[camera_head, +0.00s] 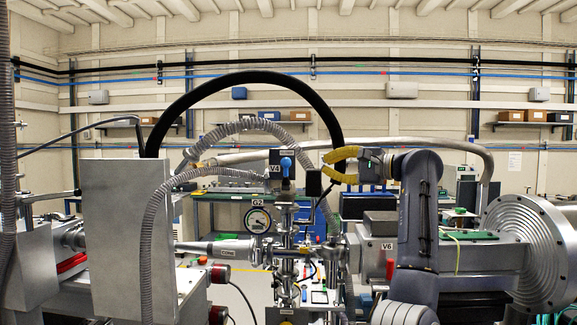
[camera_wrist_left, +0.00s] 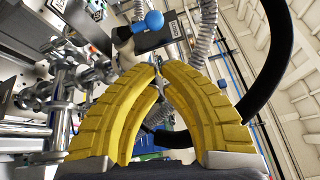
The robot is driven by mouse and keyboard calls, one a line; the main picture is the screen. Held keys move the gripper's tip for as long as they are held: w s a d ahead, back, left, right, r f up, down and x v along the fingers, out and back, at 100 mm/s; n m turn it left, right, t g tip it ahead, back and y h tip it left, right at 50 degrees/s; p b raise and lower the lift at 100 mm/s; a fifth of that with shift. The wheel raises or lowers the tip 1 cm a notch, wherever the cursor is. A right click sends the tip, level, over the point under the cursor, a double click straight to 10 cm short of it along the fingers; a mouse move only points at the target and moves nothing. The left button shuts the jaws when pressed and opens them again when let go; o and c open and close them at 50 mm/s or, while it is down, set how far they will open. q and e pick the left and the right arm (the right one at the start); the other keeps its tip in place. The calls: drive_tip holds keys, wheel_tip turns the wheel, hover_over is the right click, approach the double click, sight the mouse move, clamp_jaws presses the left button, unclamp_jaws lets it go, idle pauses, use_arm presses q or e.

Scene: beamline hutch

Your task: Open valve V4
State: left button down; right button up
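Valve V4 has a blue knob (camera_head: 286,163) on a dark body, beside its "V4" label (camera_head: 274,170). The blue knob also shows in the left wrist view (camera_wrist_left: 154,20), ahead of and left of the fingertips. My left gripper (camera_head: 325,164) has yellow ribbed fingers and is to the right of the knob, apart from it. In the left wrist view its fingers (camera_wrist_left: 158,67) arch inward and their tips nearly meet, with nothing visible between them. My right gripper is not in view.
A round gauge labelled G2 (camera_head: 257,220) and metal pipework stand below the valve. A small black box (camera_head: 313,183) is between knob and gripper. A thick black hose (camera_head: 250,77) arches overhead. A grey metal box (camera_head: 122,240) stands left, and a large flange (camera_head: 540,250) right.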

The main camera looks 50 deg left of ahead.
sight(286, 174)
use_arm(q)
drive_tip(key=shift+s+a+r+n+t+h, duration=0.3)
drive_tip(key=shift+a+r+t+h, duration=0.1)
drive_tip(key=shift+a+t, duration=0.1)
drive_tip(key=x, duration=1)
drive_tip(key=shift+d, duration=0.1)
